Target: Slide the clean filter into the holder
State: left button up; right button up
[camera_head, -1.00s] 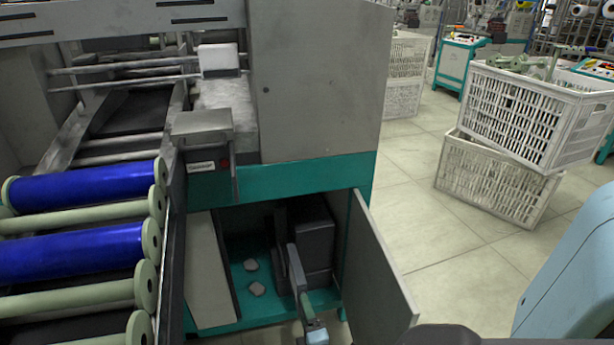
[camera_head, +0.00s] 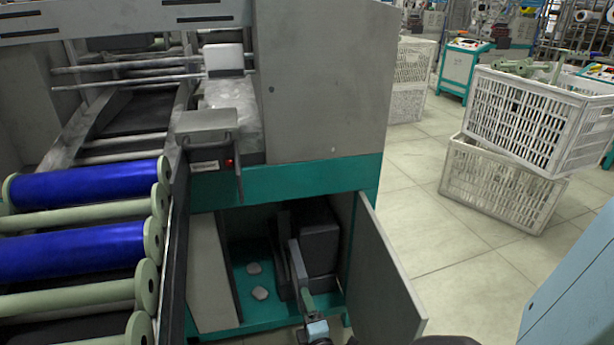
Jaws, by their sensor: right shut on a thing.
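A thin grey filter (camera_head: 298,262), seen nearly edge-on, stands upright inside the open lower cabinet of the machine. Its green handle (camera_head: 308,303) faces me. My right gripper (camera_head: 316,329) is shut on the handle at the bottom of the view, in front of the cabinet. A dark holder (camera_head: 281,245) is just behind and left of the filter; the filter overlaps it in view, and I cannot tell how far in it sits. My left gripper is not in view.
The cabinet door (camera_head: 385,275) stands open on the right. A light grey panel (camera_head: 208,272) leans at the cabinet's left side. Blue rolls (camera_head: 75,250) are at the left. White crates (camera_head: 500,185) stand behind on tiles.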

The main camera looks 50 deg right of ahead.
jog(key=shift+b+x, duration=1.25)
jog(key=shift+x, duration=1.75)
jog(key=shift+d, duration=0.1)
jog(key=shift+b+x, duration=1.4)
jog(key=shift+x, duration=1)
jog(key=shift+d, duration=0.1)
jog(key=shift+f, duration=0.1)
